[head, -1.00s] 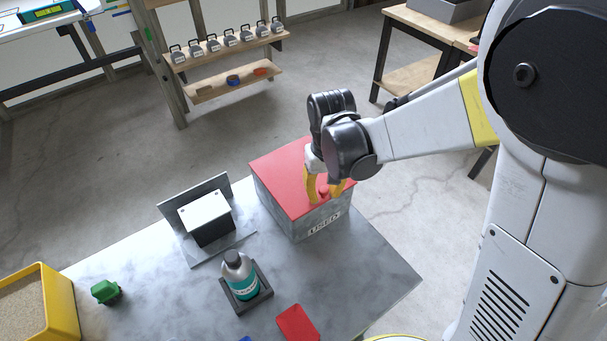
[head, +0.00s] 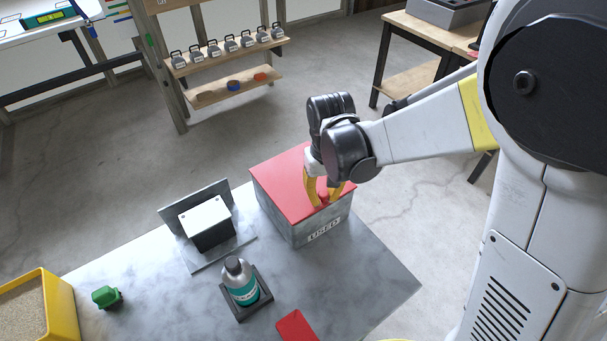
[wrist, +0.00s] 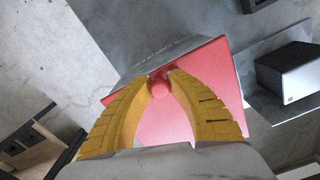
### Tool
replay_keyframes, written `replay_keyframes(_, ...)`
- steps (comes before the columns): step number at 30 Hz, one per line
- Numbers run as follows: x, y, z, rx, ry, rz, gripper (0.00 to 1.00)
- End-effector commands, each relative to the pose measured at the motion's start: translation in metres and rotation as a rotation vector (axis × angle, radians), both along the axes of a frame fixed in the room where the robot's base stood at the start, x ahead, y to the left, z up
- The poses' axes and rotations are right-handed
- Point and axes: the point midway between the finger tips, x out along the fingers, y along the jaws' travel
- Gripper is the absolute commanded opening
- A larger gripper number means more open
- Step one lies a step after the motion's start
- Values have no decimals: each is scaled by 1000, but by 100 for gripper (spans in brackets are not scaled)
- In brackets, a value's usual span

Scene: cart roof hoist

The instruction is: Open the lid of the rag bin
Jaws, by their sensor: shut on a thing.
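The rag bin (head: 303,232) is a grey metal box marked "USED" on the table's far edge. Its flat red lid (head: 285,184) lies closed on it in the head view, and the lid also shows in the wrist view (wrist: 162,122). A round red knob (wrist: 159,88) stands near the lid's labelled front edge. My gripper (head: 323,203) points down at the lid from above. Its yellow fingers, seen in the wrist view (wrist: 160,76), are closed around the knob. The fingers partly hide the knob in the head view.
A bottle with a teal label (head: 242,283) stands in a dark holder in front of the bin. A white-topped block with a metal plate (head: 207,222) is left of the bin. A green object (head: 107,296), a yellow sand box (head: 62,305) and a red item (head: 296,327) lie nearer the front.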

Motion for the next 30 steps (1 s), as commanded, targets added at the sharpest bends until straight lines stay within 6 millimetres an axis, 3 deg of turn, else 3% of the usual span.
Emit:
replay_keyframes(15,9,7,41,2,-3,1,12)
replay_keyframes(30,11,8,47,3,-2,1,11)
